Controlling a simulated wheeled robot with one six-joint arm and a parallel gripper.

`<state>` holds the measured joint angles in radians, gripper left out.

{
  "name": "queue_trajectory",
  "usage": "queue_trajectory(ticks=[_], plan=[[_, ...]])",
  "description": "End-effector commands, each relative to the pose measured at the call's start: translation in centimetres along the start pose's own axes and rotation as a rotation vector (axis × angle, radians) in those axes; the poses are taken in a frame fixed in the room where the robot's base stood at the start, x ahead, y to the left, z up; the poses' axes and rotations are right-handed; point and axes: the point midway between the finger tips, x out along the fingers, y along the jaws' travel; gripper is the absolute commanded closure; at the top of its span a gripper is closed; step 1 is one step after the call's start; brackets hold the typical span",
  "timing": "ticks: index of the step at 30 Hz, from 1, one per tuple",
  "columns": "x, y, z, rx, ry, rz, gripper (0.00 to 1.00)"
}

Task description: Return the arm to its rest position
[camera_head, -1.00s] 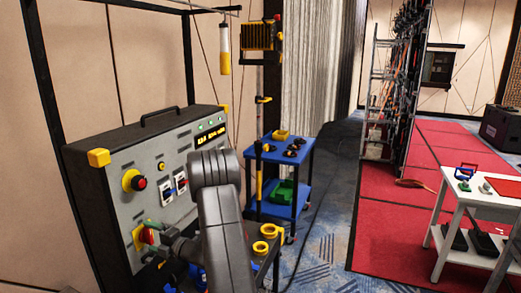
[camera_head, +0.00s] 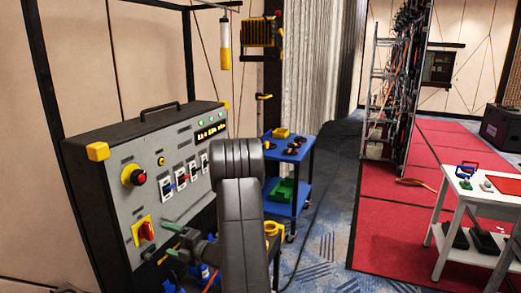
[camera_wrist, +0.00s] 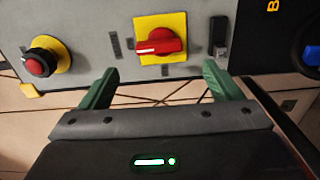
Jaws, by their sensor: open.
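My gripper (camera_head: 175,240) is open and empty, its green fingers apart and pointing left toward the grey control panel (camera_head: 118,190). A red rotary switch (camera_head: 146,230) on a yellow plate is just left of the fingertips, with a gap between. In the wrist view, my gripper (camera_wrist: 160,68) has its two green fingers spread wide, and the red switch (camera_wrist: 158,40) shows beyond them, its handle roughly level in that picture. My grey arm rises in the head view's middle and hides part of what is behind it.
A red push button (camera_wrist: 36,64) on a yellow base is on the same panel. A blue cart (camera_head: 278,205) stands behind my arm. A white table (camera_head: 470,200) stands at the right.

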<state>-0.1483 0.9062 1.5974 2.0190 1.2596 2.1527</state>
Motion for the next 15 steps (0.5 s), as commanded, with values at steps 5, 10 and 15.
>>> queue_trajectory(ticks=[5, 10, 15], plan=[[3.8, 0.2, -0.1, 0.0, 0.002, 0.0, 0.15], [7.2, 0.2, -0.1, 0.0, 0.003, 0.0, 0.15], [8.7, -0.3, 0.0, -0.077, -0.001, 0.002, 0.15]])
